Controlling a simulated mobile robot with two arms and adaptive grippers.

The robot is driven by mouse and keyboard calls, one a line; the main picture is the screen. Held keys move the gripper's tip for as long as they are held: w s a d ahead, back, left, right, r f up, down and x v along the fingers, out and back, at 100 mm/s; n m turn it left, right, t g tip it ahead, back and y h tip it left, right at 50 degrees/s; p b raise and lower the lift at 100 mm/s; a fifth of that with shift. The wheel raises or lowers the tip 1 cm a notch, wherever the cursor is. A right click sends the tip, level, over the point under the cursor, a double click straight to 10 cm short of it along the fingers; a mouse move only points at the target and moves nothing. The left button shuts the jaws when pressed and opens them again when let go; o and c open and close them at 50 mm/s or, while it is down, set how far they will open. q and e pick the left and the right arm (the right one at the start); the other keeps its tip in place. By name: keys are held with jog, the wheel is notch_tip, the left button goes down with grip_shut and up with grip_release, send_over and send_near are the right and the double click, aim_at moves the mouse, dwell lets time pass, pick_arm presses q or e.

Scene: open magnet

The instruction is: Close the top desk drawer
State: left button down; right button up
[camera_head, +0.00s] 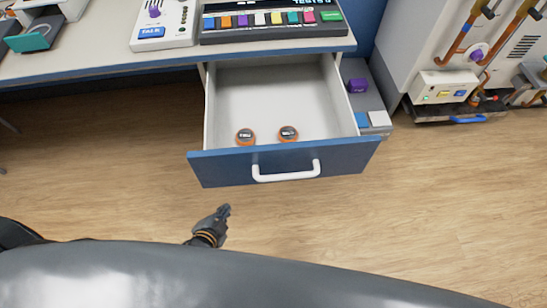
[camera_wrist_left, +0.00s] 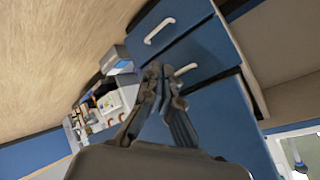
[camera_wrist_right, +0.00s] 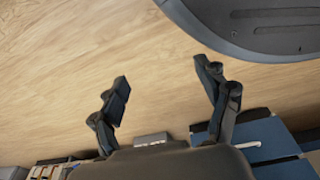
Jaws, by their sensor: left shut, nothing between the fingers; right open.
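The top desk drawer (camera_head: 285,165) is pulled well out, with a blue front and a white handle (camera_head: 286,171). Two small orange-rimmed round items (camera_head: 245,136) lie inside it near the front. My left gripper (camera_head: 225,210) is shut and empty, in front of the drawer's left part and apart from it. In the left wrist view the shut fingers (camera_wrist_left: 160,72) show before blue drawer fronts (camera_wrist_left: 185,55) with white handles. My right gripper (camera_wrist_right: 165,90) is open and empty over the floor in the right wrist view; it is not seen in the head view.
The desk top (camera_head: 100,45) carries a panel with coloured buttons (camera_head: 270,20) and a white device (camera_head: 165,25). A grey unit (camera_head: 365,95) stands right of the drawer, with a white machine with pipes (camera_head: 445,60) beyond. The wooden floor (camera_head: 420,200) is clear in front.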

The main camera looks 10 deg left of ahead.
aim_at(283, 152)
pick_arm(q)
jog(key=s+d+r+m+t+h+p, duration=0.2)
jog(key=d+r+m+h, duration=0.15)
jog(key=r, duration=0.35)
jog(key=s+d+r+m+t+h+p, duration=0.1)
jog(key=d+r+m+t+h+p, duration=0.15)
jog(key=r+m, duration=0.3)
jog(key=s+d+r+m+t+h+p, duration=0.1)
jog(key=s+d+r+m+h+p, duration=0.2)
jog(key=r, duration=0.4)
jog(key=shift+m+y, duration=0.4)
jog(key=shift+m, duration=0.4)
jog(key=x, duration=0.4)
jog(key=a+b+x, duration=0.1)
jog(key=x, duration=0.3)
jog(key=w+b+x, duration=0.1)
jog(key=x, duration=0.4)
jog(key=shift+a, duration=0.35)
jog(key=shift+w+a, duration=0.25)
jog(key=shift+w, duration=0.45)
pick_arm(e)
jog(key=s+d+f+g, duration=0.1)
jog(key=s+d+f, duration=0.1)
jog(key=s, duration=1)
jog(key=shift+s+d+f, duration=0.15)
jog(key=shift+s+d, duration=0.05)
jog(key=shift+s, duration=0.1)
pick_arm(q)
jog(key=shift+w, duration=0.1)
